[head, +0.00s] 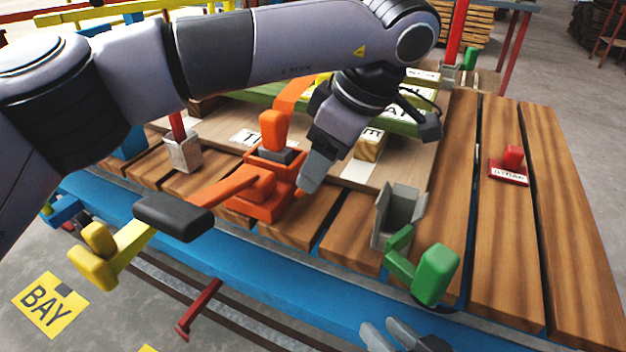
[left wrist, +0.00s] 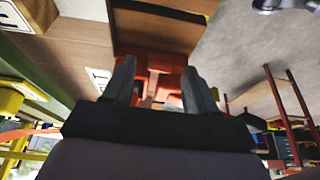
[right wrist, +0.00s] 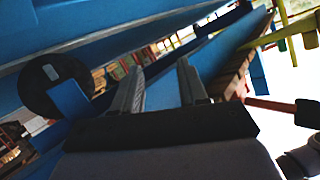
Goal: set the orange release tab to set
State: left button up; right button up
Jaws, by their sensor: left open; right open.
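An orange mechanism (head: 278,205) sits on the wooden slats near the blue front edge. My left gripper (head: 306,186) points down just right of the mechanism. In the left wrist view its fingers (left wrist: 160,90) are apart, with orange parts beyond them. My right gripper (head: 405,340) is open and empty below the blue edge, away from the mechanism.
A grey bracket (head: 400,212) and a green handle (head: 436,272) stand right of the mechanism. A yellow handle (head: 97,255) juts out at the front left. A red-handled block (head: 182,150) stands behind left. A small red tab (head: 512,160) sits on the right slats.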

pick_arm(q)
jog(key=b+x, duration=0.1)
jog(key=x, duration=0.2)
jog(key=shift+f, duration=0.1)
jog(key=shift+a+f, duration=0.15)
jog(key=shift+f, duration=0.2)
pick_arm(e)
jog(key=shift+f, duration=0.1)
